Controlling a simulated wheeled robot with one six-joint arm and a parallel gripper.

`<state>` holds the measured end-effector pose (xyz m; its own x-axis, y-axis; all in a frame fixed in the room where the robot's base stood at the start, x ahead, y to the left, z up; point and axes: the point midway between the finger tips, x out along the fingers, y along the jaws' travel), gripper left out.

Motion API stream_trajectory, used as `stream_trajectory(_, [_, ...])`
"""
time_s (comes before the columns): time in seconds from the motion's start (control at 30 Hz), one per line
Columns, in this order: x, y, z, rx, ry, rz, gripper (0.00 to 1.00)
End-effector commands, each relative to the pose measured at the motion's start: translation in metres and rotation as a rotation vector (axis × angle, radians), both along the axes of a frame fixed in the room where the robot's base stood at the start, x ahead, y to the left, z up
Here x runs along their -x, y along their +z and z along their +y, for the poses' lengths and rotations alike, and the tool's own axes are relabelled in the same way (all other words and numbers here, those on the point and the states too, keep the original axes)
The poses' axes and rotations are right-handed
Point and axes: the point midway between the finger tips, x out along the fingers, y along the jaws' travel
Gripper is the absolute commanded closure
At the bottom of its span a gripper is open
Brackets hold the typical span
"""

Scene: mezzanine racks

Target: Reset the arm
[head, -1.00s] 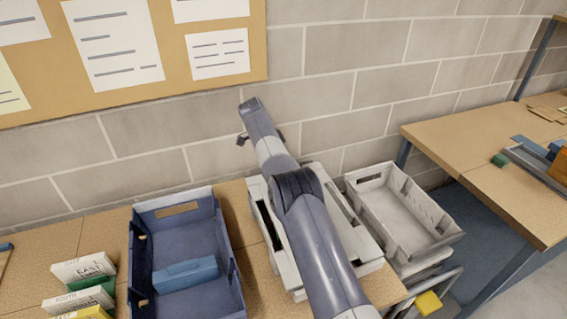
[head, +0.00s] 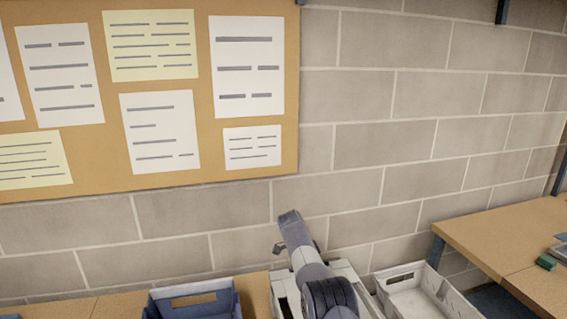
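My arm reaches up from the bottom edge of the head view, in front of a pale grey machine or box (head: 346,272) on the bench. My gripper (head: 294,249) is at the arm's far end, close to the block wall. Part of one finger shows to the left of the arm's end; the rest is hidden behind the arm, so I cannot tell if it is open or shut.
A blue crate (head: 160,309) stands to the left on the wooden bench (head: 255,289). A pale grey crate (head: 437,291) stands to the right. Another wooden table (head: 485,238) with a green block (head: 546,262) is at far right. A cork board (head: 205,120) with papers hangs on the wall.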

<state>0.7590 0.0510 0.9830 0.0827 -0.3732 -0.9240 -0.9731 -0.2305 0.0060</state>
Motion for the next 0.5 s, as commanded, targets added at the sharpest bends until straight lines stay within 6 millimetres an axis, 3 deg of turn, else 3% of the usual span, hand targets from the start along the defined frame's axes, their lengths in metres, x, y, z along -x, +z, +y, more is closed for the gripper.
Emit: stream_trajectory(0.5, [-0.0006, 0.0032, -0.0033, -0.001, 0.067, -0.005, 0.24])
